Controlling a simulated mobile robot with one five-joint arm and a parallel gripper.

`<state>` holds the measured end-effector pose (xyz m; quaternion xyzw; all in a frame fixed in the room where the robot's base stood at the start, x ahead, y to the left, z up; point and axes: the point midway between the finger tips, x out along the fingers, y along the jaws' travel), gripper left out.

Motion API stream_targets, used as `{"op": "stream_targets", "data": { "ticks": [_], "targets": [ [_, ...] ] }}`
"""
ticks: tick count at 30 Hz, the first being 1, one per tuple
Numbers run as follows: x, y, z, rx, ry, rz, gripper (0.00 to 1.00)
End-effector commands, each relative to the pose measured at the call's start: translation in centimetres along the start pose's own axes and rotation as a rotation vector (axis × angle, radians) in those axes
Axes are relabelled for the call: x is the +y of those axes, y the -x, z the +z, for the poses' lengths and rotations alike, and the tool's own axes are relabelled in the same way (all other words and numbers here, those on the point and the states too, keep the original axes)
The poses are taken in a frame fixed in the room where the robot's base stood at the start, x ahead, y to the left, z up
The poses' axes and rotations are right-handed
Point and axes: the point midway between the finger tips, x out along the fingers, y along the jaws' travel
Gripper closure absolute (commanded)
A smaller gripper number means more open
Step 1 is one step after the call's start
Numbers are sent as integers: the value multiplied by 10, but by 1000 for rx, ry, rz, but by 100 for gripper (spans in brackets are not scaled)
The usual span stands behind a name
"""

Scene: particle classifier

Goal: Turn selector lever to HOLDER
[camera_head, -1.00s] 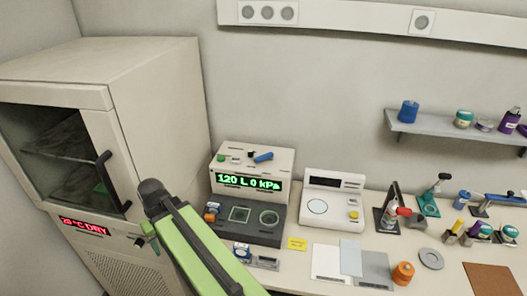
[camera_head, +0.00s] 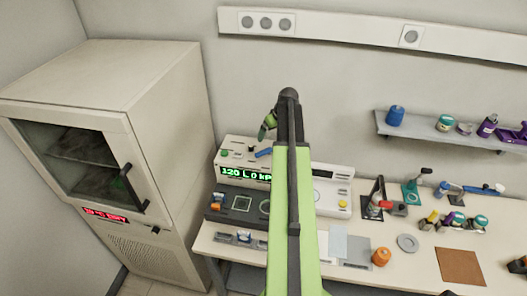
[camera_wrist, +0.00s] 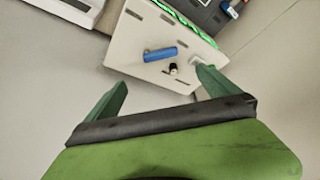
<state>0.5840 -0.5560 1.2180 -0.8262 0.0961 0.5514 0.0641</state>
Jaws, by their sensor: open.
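The selector lever (camera_head: 264,153) appears to be the blue lever on top of the white classifier box (camera_head: 232,148). In the wrist view the blue lever (camera_wrist: 160,54) lies on the box's white top (camera_wrist: 125,40), beyond the fingertips and between their lines. My gripper (camera_head: 268,127) is open and empty, above and behind the box top in the head view. In the wrist view my gripper (camera_wrist: 162,80) has its fingers spread wide, apart from the lever. No HOLDER marking is readable.
A small black knob (camera_wrist: 173,68) stands close beside the lever. A green button (camera_head: 224,153) is at the box's left. The green display (camera_head: 232,172) is partly hidden by my arm. A tall cabinet (camera_head: 165,120) stands left; bench tools (camera_head: 375,200) stand right.

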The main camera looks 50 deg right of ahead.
Motion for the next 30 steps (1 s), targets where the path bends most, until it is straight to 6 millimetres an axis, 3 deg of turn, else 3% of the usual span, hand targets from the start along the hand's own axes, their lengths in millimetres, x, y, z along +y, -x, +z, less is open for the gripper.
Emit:
{"op": "stream_targets", "data": {
  "ticks": [1, 19, 24, 30],
  "targets": [
    [0, -15, 2, 0, 1, 0, 0],
    [-1, -146, 2, 0, 2, -1, 0],
    [-1, -163, 1, 0, 2, 0, 0],
    [-2, -161, -1, -1, 1, 0, 0]
  ]
}}
